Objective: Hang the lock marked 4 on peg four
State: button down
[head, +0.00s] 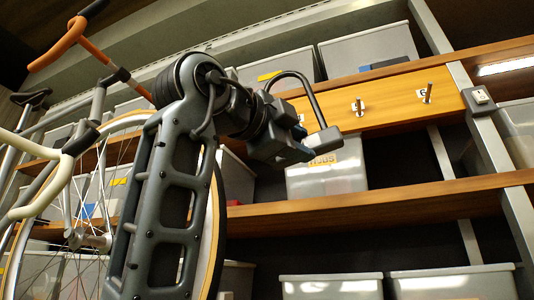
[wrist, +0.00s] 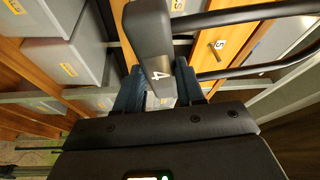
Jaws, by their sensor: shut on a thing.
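The lock is a dark U-lock (head: 318,112) with its curved shackle up and its crossbar low at the right in the head view. In the wrist view its thick bar (wrist: 150,40) carries a white 4, and the shackle's two arms run off to the right. My gripper (head: 305,150) is shut on that bar; its blue-grey fingers also show in the wrist view (wrist: 160,90). The lock is in front of the orange peg board (head: 390,98). A label (head: 302,119) shows through the shackle, too small to read; I cannot make out peg four there.
A peg (head: 358,105) and a farther right peg (head: 427,93) stand bare on the board. The wrist view shows a peg (wrist: 213,48) beside a 5. A labelled bin (head: 326,172) is below the board. A bicycle (head: 70,170) stands at the left.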

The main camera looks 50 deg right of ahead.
jog(key=w+d+f, duration=0.1)
jog(key=w+d, duration=0.1)
jog(key=d, duration=0.4)
jog(key=w+d+f, duration=0.1)
jog(key=w+d, duration=0.1)
jog(key=d, duration=0.4)
jog(key=shift+w, duration=0.35)
dwell(1.6)
dwell(0.7)
jog(key=c, duration=0.8)
grip_release()
jog(key=shift+o, duration=1)
jog(key=shift+f, duration=0.1)
